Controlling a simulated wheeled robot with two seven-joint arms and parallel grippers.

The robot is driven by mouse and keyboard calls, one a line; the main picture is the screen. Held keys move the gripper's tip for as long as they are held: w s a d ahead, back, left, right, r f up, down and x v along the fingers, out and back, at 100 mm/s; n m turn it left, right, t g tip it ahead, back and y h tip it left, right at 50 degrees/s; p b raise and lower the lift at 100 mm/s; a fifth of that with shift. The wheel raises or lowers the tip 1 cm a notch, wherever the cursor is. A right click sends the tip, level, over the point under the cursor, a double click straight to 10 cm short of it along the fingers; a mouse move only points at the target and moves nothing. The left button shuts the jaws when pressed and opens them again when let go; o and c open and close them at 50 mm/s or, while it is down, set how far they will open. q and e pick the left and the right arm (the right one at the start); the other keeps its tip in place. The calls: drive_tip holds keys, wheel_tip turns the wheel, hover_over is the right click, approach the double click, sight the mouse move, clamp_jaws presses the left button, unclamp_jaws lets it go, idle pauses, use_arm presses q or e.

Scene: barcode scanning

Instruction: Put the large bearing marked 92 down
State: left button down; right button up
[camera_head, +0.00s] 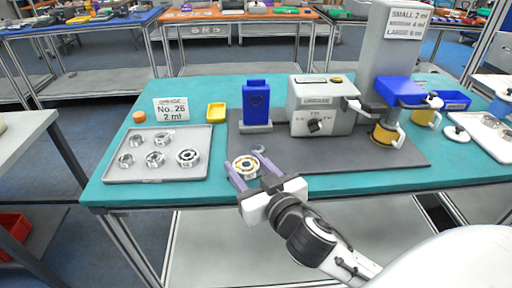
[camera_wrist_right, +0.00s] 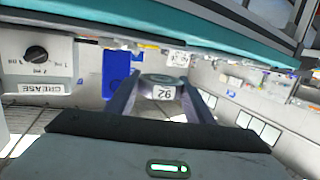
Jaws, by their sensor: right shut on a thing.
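The large bearing (camera_head: 244,169) is a metal ring with a yellowish inner part, held by my right gripper (camera_head: 247,164). The gripper's two pale purple fingers are on either side of it, over the front edge of the dark grey mat (camera_head: 375,158); I cannot tell its exact height. In the right wrist view the bearing (camera_wrist_right: 163,79) sits between the fingertips, with a white label (camera_wrist_right: 164,92) reading 92 facing the camera. A grey tray (camera_head: 113,174) on the left of the table holds several other bearings. My left gripper is not in view.
A blue stand (camera_head: 256,98) and a grey grease box with a dial (camera_head: 318,110) stand on the mat. A tall dispenser (camera_head: 392,45) is at right. A No. 26 sign (camera_head: 171,109), yellow dish (camera_head: 216,112) and orange cap (camera_head: 139,117) are behind the tray. Teal table (camera_head: 95,194) is bare along its front.

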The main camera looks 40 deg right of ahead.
drive_tip(key=w+d+r+m+h, duration=0.2)
drive_tip(key=w+d+r+h, duration=0.1)
drive_tip(key=w+d+r, duration=0.3)
drive_tip(key=w+d, duration=0.2)
drive_tip(key=d, duration=0.1)
drive_tip(key=shift+w+d+r+m+g, duration=0.15)
drive_tip(key=shift+w+d+m+g, duration=0.15)
drive_tip(key=shift+w+g, duration=0.1)
wheel_tip(320, 180, down, 10)
drive_tip(key=shift+s+a+r+b, duration=0.1)
drive_tip(key=shift+r+b, duration=0.05)
drive_tip(key=shift+b, duration=0.25)
drive_tip(key=shift+f, duration=0.2)
drive_tip(key=o, duration=1.2)
